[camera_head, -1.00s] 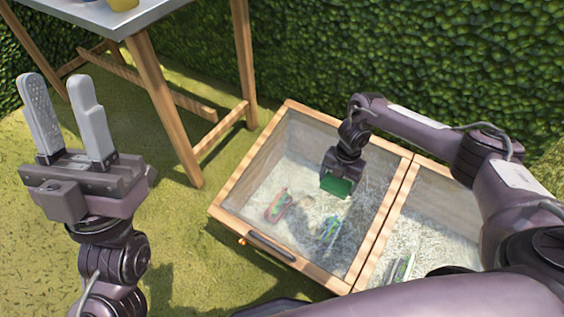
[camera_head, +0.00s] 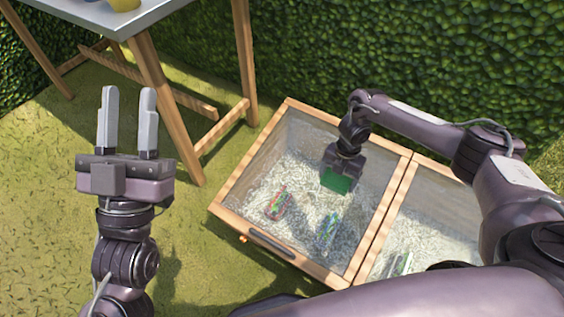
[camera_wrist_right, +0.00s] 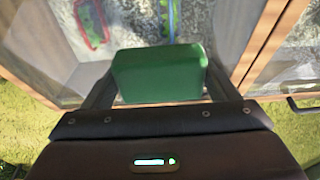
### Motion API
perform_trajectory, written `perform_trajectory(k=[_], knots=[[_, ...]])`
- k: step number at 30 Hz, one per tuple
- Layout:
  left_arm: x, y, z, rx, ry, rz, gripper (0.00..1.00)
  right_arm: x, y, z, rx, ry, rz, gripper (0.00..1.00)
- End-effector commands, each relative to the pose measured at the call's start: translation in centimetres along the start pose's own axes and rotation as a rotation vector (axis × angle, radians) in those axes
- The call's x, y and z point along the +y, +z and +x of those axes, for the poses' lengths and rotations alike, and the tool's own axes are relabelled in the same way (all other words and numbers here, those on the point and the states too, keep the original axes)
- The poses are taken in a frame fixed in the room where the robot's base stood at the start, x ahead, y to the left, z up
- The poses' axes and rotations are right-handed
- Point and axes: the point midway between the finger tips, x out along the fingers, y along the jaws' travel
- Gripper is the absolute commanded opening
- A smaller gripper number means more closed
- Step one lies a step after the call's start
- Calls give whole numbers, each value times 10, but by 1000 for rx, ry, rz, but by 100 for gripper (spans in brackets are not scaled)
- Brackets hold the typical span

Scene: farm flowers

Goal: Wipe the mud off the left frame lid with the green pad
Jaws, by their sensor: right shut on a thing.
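The left frame lid (camera_head: 246,158) is a clear pane in a wooden rim, with a dark handle (camera_head: 271,245) on its near edge. My right gripper (camera_head: 337,176) is shut on the green pad (camera_head: 337,184) and holds it over the right-hand part of this pane. I cannot tell whether the pad touches the pane. The pad also shows between the fingers in the right wrist view (camera_wrist_right: 160,75). No mud patch stands out clearly on the pane; the pad and gripper hide part of it. My left gripper (camera_head: 129,95) is open and empty, left of the frame, fingers pointing up.
A red-edged item (camera_head: 278,205) and a blue-green item (camera_head: 327,232) show through the left pane. The right frame lid (camera_head: 420,235) adjoins it, partly behind my right arm. A grey-topped table (camera_head: 95,18) with wooden legs stands back left, and a hedge (camera_head: 400,55) behind.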

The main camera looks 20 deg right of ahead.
Motion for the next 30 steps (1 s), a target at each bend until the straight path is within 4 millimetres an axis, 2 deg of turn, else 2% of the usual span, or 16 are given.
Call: perform_trajectory(k=[19,30], knots=[[2,58,-17,-292,-5,-12,36,0,-2,-8,0,0,2,63],[2,69,-22,-346,-5,-15,36,0,-2,-9,0,0,2,63]])
